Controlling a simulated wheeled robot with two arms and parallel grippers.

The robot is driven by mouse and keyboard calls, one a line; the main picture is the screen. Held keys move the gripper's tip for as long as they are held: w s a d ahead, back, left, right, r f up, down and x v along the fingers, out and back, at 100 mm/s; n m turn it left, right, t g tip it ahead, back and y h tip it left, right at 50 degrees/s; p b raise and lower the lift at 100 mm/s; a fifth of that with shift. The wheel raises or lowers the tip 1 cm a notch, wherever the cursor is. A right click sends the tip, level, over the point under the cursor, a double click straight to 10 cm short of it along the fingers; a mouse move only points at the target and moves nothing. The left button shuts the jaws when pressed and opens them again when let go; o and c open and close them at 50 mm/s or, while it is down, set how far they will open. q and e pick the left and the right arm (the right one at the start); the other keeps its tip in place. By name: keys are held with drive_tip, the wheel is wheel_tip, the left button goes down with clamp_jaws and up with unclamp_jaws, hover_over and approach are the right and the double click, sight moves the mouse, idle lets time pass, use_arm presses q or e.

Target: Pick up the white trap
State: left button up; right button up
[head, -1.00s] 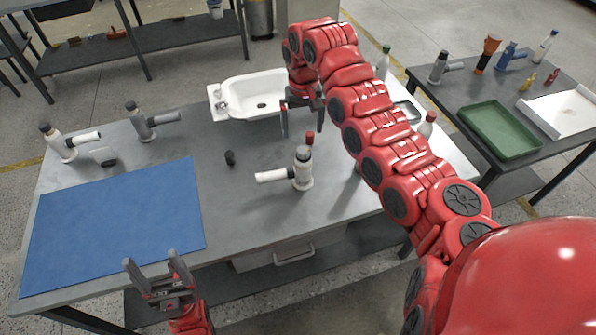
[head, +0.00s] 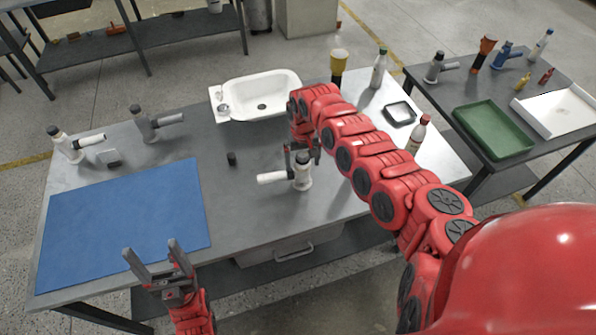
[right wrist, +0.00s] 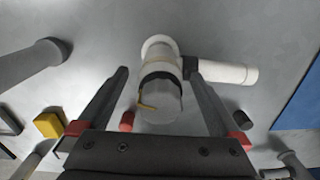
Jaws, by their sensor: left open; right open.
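A white trap (head: 302,178) with a grey cap and a side pipe pointing left stands upright on the grey table. It also shows in the right wrist view (right wrist: 160,68), with its capped top towards the camera. My right gripper (head: 303,150) is open above it, its fingers on either side of the cap in the wrist view; I cannot tell if they touch. A second white trap (head: 66,147) with a dark cap stands at the table's far left. My left gripper (head: 150,248) is open and empty at the front edge near the blue mat.
A blue mat (head: 125,222) covers the left front. Bottles, a yellow-topped item (head: 339,66) and a dark-rimmed tray (head: 400,113) stand right.

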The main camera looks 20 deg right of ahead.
drive_tip(key=shift+f, duration=0.4)
clamp_jaws()
